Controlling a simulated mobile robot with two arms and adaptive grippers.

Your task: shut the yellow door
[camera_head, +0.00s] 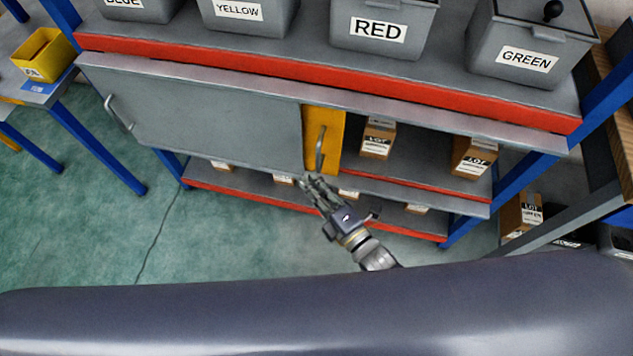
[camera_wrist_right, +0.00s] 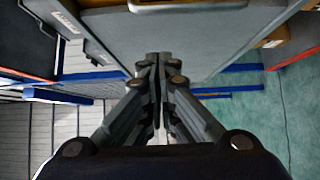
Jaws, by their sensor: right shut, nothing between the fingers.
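The yellow door (camera_head: 335,141) shows in the head view as a narrow upright strip with a grey bar handle (camera_head: 320,149). It stands at the right edge of a wide grey door (camera_head: 210,118), which appears to overlap it. To its right the shelf bay is open. My right gripper (camera_head: 309,181) is just below the yellow door's lower edge, in front of the shelf, apart from the handle. Its fingers are closed together and empty, as the right wrist view (camera_wrist_right: 157,62) also shows. In that view the yellow door cannot be made out clearly. My left gripper is not in view.
Cardboard boxes (camera_head: 377,138) (camera_head: 474,157) stand in the open bay, with several more on the lower shelf. Grey labelled bins (camera_head: 378,30) line the top shelf. Blue posts (camera_head: 470,222) frame the rack. Green floor (camera_head: 90,225) is clear at the left.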

